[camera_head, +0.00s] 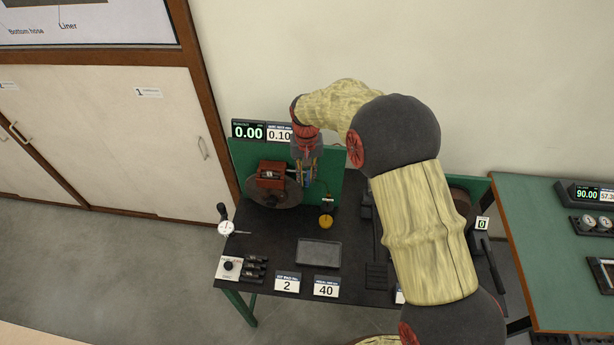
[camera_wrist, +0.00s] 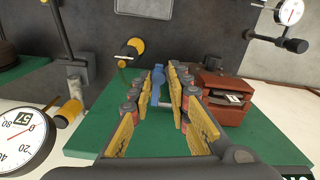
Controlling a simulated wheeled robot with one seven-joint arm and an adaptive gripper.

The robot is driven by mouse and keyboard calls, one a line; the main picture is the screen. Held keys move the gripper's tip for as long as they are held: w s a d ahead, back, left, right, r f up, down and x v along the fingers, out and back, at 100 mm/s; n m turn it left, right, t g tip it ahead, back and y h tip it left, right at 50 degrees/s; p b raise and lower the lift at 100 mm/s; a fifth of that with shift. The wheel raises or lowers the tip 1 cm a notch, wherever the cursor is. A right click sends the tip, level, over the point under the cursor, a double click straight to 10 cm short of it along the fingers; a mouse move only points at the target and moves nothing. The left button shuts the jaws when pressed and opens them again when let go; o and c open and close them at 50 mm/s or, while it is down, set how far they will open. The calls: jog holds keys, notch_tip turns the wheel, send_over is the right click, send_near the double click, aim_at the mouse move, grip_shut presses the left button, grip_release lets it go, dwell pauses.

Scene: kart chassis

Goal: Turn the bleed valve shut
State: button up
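A small blue part (camera_wrist: 158,78), perhaps the bleed valve's handle, shows in the wrist view between and just beyond my fingertips. I cannot tell if either finger touches it. My gripper (camera_wrist: 163,88) has its yellow-padded fingers apart, with a visible gap between them. In the head view my gripper (camera_head: 306,180) points down in front of the green panel, to the right of the red caliper (camera_head: 271,174). The caliper (camera_wrist: 226,98) is right of my fingers in the wrist view. The valve's body is mostly hidden by my fingers.
A brake disc (camera_head: 274,195) sits below the caliper. A yellow-knobbed part (camera_head: 326,221) stands close by, and a dial gauge (camera_head: 227,229) is at the bench's left edge. A dark tray (camera_head: 318,252) lies at the front. Displays (camera_head: 249,131) read 0.00 and 0.10.

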aim_at(306, 179)
jog(key=o, duration=0.3)
notch_tip(306, 179, up, 12)
jog(key=shift+f, duration=0.1)
dwell(0.6)
dwell(0.4)
